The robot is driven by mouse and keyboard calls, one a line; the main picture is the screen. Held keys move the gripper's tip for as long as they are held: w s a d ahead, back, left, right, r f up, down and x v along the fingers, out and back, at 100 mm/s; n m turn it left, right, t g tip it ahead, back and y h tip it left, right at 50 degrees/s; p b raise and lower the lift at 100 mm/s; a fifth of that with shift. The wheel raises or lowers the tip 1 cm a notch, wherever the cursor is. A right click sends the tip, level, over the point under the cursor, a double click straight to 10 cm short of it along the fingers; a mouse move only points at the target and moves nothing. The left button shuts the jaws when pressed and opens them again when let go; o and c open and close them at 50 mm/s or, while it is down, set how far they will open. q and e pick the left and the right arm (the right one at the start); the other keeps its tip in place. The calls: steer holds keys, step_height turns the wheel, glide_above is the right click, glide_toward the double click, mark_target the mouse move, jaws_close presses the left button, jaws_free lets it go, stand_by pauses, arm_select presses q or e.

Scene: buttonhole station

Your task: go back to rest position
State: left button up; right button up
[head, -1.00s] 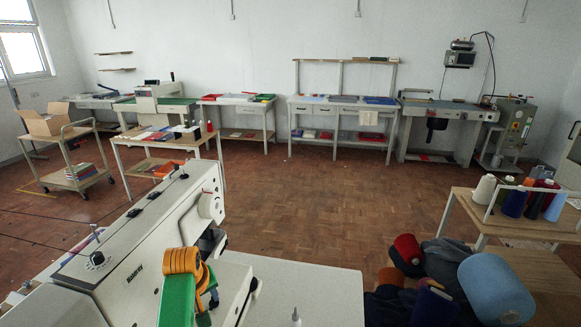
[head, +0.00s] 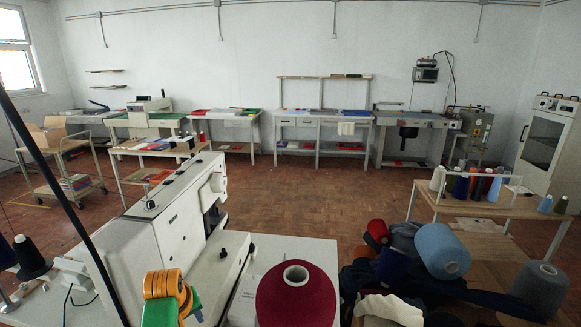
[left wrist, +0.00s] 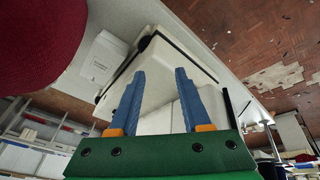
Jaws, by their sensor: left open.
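My left gripper (left wrist: 160,78) shows in the left wrist view, with two blue fingers on a green base with orange blocks. The fingers stand apart with nothing between them. Pale machine surfaces show behind and between them. In the head view, orange and green parts that look like my left arm (head: 163,284) are at the bottom, in front of the white sewing machine (head: 160,222). The fingers cannot be made out there. My right gripper is not in view.
A large dark red thread cone (head: 297,298) stands close at the bottom; it also shows in the left wrist view (left wrist: 35,42). Several cones and dark cloth (head: 400,265) lie to the right. A side table (head: 470,208) holds more cones. The wooden floor (head: 300,195) beyond is open.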

arm_select(q)
steer(key=s+d+f+m+b, duration=0.15)
steer(key=s+f, duration=0.25)
steer(key=f, duration=0.4)
steer(key=s+f+m+g, duration=0.15)
steer(key=s+f, duration=0.25)
steer(key=f, duration=0.5)
steer(key=s+f+m+b, duration=0.15)
steer(key=s+f, duration=0.25)
steer(key=f, duration=0.4)
steer(key=s+d+f+m, duration=0.1)
steer(key=s+f, duration=0.3)
steer(key=s, duration=0.5)
steer(key=s+f+m+g+b, duration=0.1)
steer(key=s+f, duration=0.4)
steer(key=s, duration=0.5)
steer(key=s+d+f+m+h, duration=0.1)
steer(key=s+f+m, duration=0.2)
steer(key=s, duration=0.7)
step_height(320, 180, down, 2)
steer(key=shift+d+f+m, duration=0.1)
steer(key=shift+d+m, duration=0.2)
steer(key=shift+m, duration=0.05)
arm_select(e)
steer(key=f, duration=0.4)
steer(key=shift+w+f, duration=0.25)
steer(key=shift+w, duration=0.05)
